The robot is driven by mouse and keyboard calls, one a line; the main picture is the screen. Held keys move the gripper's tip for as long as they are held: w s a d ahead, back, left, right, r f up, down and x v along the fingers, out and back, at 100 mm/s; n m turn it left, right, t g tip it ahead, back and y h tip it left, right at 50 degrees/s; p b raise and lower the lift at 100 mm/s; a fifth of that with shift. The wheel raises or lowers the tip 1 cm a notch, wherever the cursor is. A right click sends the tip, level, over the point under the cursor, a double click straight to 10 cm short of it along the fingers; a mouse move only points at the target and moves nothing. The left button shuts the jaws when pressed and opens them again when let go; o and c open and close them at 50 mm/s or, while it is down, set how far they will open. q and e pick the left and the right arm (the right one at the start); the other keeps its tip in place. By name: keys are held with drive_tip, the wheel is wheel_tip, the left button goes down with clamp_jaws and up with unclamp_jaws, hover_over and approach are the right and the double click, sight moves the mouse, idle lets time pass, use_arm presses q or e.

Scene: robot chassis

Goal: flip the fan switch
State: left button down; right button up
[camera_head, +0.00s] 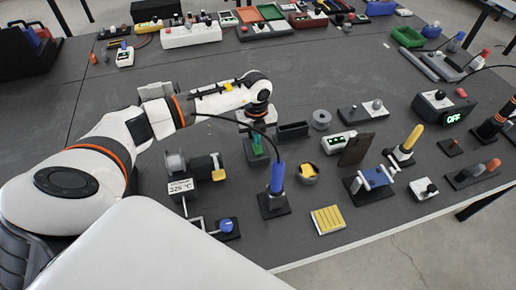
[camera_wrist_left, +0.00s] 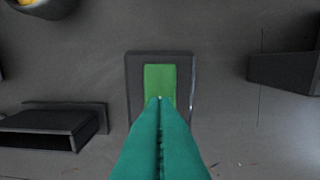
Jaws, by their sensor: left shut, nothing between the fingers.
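My left gripper (camera_head: 256,135) reaches down over the middle of the table. In the left wrist view its teal fingers (camera_wrist_left: 160,110) are pressed together with nothing between them. Their tips overlap the near end of a green rocker (camera_wrist_left: 160,80) on a dark rectangular base (camera_wrist_left: 133,75), which looks like the fan switch. I cannot tell whether the tips touch it. In the head view this switch (camera_head: 257,158) shows under the fingers, partly hidden by them. No fan can be clearly made out. My right gripper is not in view.
Close by stand a dark open box (camera_head: 293,132), a blue-handled tool in a stand (camera_head: 276,182), a yellow knob (camera_head: 307,171) and a 225 °C unit (camera_head: 182,187). Several devices crowd the right side and the back edge. The table's middle back is clear.

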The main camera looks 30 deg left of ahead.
use_arm(q)
drive_tip(key=shift+s+f+b, duration=0.1)
drive_tip(key=shift+f+b, duration=0.25)
drive_tip(key=shift+f, duration=0.25)
drive_tip(key=shift+r, duration=0.2)
drive_tip(key=shift+r+p, duration=2.65)
drive_tip(key=shift+r, duration=0.75)
